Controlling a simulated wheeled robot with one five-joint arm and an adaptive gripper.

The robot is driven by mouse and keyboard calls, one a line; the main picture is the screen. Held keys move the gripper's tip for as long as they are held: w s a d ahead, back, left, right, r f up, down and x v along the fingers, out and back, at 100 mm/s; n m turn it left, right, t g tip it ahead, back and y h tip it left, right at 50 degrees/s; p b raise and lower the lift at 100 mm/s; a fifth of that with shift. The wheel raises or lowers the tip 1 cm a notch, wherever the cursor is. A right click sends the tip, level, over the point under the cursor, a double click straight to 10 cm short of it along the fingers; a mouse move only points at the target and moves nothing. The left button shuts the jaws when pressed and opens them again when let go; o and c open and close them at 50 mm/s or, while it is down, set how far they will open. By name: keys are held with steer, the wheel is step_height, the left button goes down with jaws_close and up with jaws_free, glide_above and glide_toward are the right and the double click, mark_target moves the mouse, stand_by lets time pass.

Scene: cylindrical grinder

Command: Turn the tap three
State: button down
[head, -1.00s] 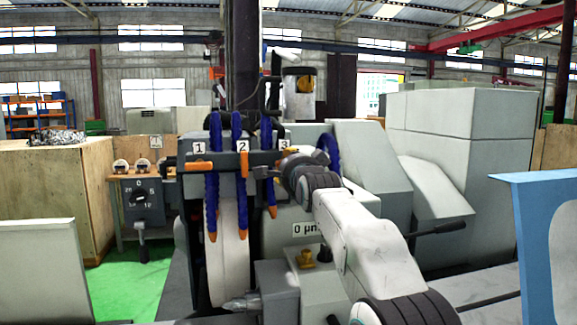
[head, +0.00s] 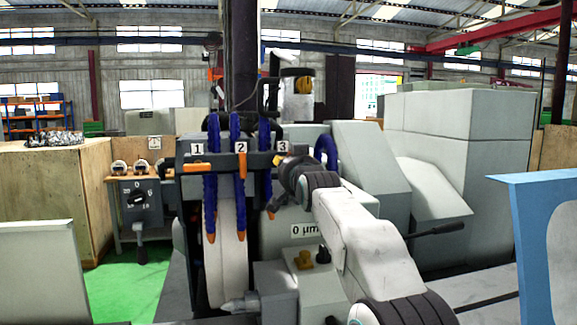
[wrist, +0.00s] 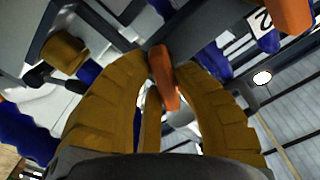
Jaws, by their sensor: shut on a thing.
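Tap three is on the dark rail of the coolant hoses, below the label 3 (head: 283,147). In the head view my gripper (head: 280,163) is at that tap and hides its handle. Tap two's orange handle (head: 242,165) hangs upright to the left, under label 2. Tap one's orange handle (head: 199,167) lies level. Blue hoses with orange nozzles hang from the rail.
A grinding wheel (head: 229,255) stands behind the hoses. A yellow knob (head: 304,259) and black knob (head: 323,255) sit below my arm. A black lever (head: 436,230) juts out at right. A blue panel (head: 535,245) stands at far right. Green floor (head: 130,290) is open at left.

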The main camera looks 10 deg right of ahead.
steer(key=n, duration=0.5)
steer(key=shift+r+n, duration=0.25)
steer(key=shift+n, duration=0.05)
stand_by(0.4)
steer(key=c, duration=1)
jaws_free()
steer(key=shift+f, duration=0.1)
steer(key=shift+s, duration=6)
